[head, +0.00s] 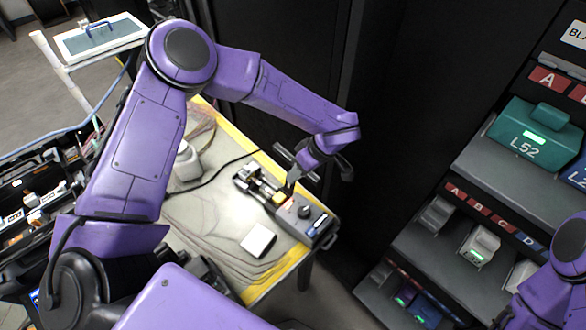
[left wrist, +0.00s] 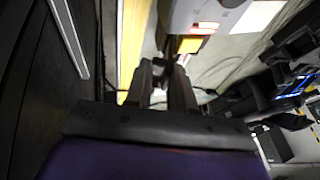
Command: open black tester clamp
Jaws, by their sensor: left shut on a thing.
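The tester (head: 308,222) is a grey box with a dark round knob and a small blue screen, near the right corner of the table. A metal and black fixture (head: 258,184) with a yellow part adjoins its left end. My left gripper (head: 291,182) points down at this join. Its fingers are shut on a small dark part, which I take to be the black tester clamp, mostly hidden by the fingers. In the left wrist view the fingers (left wrist: 161,78) meet just below the tester's pale body (left wrist: 212,14) and yellow part. My right gripper is out of view.
The table (head: 205,225) has yellow edging and a dark cable. A white square (head: 258,241) lies in front of the tester. A dark cabinet stands behind, and a rack with a teal L52 module (head: 535,135) is at right. An open black case (head: 35,190) is at left.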

